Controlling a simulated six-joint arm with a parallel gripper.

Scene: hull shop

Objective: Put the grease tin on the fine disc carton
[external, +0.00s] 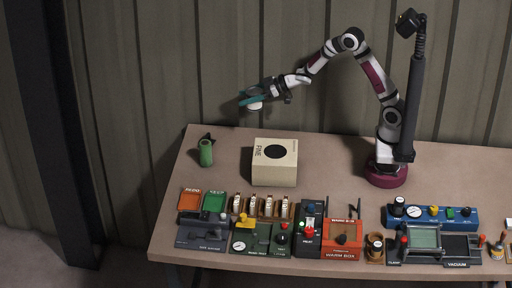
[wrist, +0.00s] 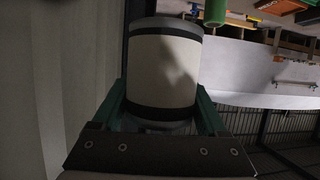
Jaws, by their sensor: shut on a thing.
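My gripper (external: 250,96) is raised in the air, above and slightly left of the carton in the external view. It is shut on the grease tin (external: 255,106), a small pale cylinder showing just under the fingers. In the wrist view the tin (wrist: 165,68) has a cream label between dark bands and sits between the green fingers. The fine disc carton (external: 275,175) is a beige box marked FINE with a black disc on its top. It stands on the table, apart from the tin, and its top is bare.
A green cylinder (external: 205,153) stands on the table (external: 330,150) left of the carton. Red and green trays, the warm box (external: 342,239), a blue gauge panel (external: 430,217) and other equipment line the front edge. The table between carton and my base is clear.

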